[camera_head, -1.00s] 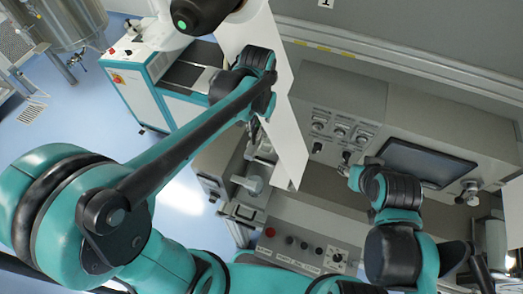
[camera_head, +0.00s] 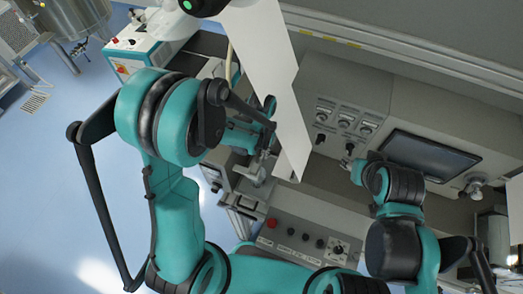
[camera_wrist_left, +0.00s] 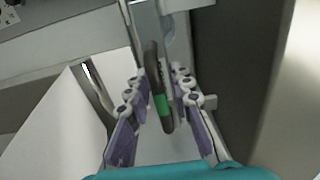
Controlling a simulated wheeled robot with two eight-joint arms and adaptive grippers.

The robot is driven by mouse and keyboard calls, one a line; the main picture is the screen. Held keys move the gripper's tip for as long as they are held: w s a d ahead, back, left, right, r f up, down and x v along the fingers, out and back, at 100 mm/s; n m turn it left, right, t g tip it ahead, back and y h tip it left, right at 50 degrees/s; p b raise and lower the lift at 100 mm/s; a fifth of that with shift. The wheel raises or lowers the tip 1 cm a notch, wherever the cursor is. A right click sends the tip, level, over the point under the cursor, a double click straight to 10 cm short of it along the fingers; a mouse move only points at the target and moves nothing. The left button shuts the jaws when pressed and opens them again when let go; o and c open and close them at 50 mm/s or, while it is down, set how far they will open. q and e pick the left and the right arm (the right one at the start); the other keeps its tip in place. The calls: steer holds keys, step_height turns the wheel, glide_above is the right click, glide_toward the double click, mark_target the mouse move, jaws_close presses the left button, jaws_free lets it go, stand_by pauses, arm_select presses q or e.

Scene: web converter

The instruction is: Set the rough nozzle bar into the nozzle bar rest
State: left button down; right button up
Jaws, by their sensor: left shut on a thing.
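My left gripper (camera_head: 264,153) is low beside the white web, partly hidden by it and by my own arm. In the left wrist view, its two purple-padded fingers (camera_wrist_left: 158,108) close around a slim dark bar with a green band (camera_wrist_left: 160,103). I take this bar for the rough nozzle bar; its roughness cannot be made out. A grey metal upright (camera_wrist_left: 148,20) stands just beyond the bar; whether they touch is unclear. I cannot pick out the nozzle bar rest for certain. My right gripper (camera_head: 349,166) is near the machine panel, too small to read.
The white web (camera_head: 270,70) hangs close beside my left gripper and also fills the left of the wrist view (camera_wrist_left: 55,125). A knob panel (camera_head: 345,120), a dark screen (camera_head: 428,155) and a button box (camera_head: 305,235) surround the work area. Open blue floor (camera_head: 50,160) lies left.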

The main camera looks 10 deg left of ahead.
arm_select(q)
steer(key=shift+s, duration=0.1)
steer(key=shift+f, duration=0.1)
steer(key=c, duration=1.8)
jaws_free()
steer(key=shift+f, duration=0.1)
steer(key=o, duration=0.5)
steer(key=shift+c, duration=0.2)
